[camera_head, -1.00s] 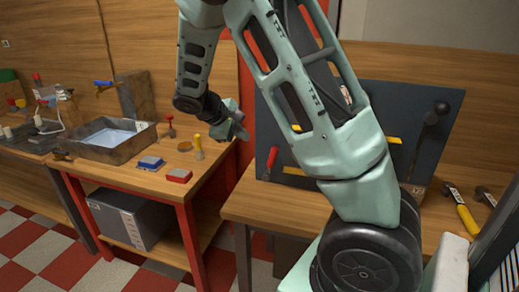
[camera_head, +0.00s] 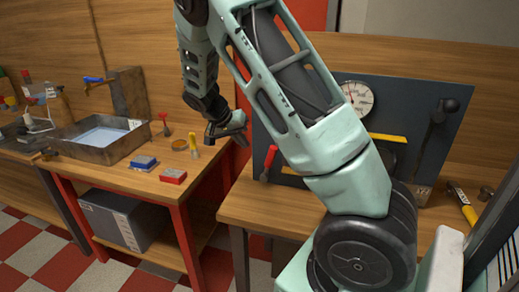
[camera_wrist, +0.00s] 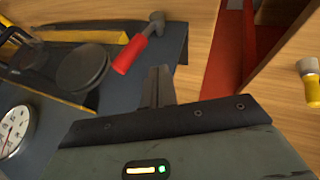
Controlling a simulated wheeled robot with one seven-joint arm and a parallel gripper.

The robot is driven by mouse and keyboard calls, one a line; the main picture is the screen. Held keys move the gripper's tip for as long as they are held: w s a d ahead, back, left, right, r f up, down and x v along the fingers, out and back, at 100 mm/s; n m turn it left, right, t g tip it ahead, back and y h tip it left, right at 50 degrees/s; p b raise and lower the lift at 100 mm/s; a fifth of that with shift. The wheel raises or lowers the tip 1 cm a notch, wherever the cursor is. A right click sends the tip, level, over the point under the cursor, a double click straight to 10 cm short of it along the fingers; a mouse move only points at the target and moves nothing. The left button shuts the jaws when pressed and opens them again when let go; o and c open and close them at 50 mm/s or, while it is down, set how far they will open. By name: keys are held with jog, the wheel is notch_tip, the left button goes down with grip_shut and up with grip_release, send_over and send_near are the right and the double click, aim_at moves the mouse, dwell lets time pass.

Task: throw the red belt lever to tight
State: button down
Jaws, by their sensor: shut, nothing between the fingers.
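The red belt lever (camera_head: 269,162) stands at the left edge of a dark panel (camera_head: 447,105) on the right-hand bench. In the wrist view its red grip (camera_wrist: 130,54) and grey end (camera_wrist: 156,22) show just beyond my fingers. My gripper (camera_head: 240,137) hangs left of and above the lever in the head view, apart from it. Its fingers (camera_wrist: 158,72) are shut and empty in the wrist view. A white dial (camera_head: 357,97) sits on the panel and also shows in the wrist view (camera_wrist: 14,130). My arm hides the panel's middle.
A gap separates this bench (camera_head: 240,205) from the red-framed bench on the left. A yellow-handled hammer (camera_head: 467,212) lies at right.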

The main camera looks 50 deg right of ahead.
aim_at(268, 162)
jog(key=s+d+f+p, duration=0.1)
jog(key=s+d+f, duration=0.2)
jog(key=d+f, duration=0.1)
jog(key=shift+s+p, duration=0.3)
jog(key=shift+s, duration=0.1)
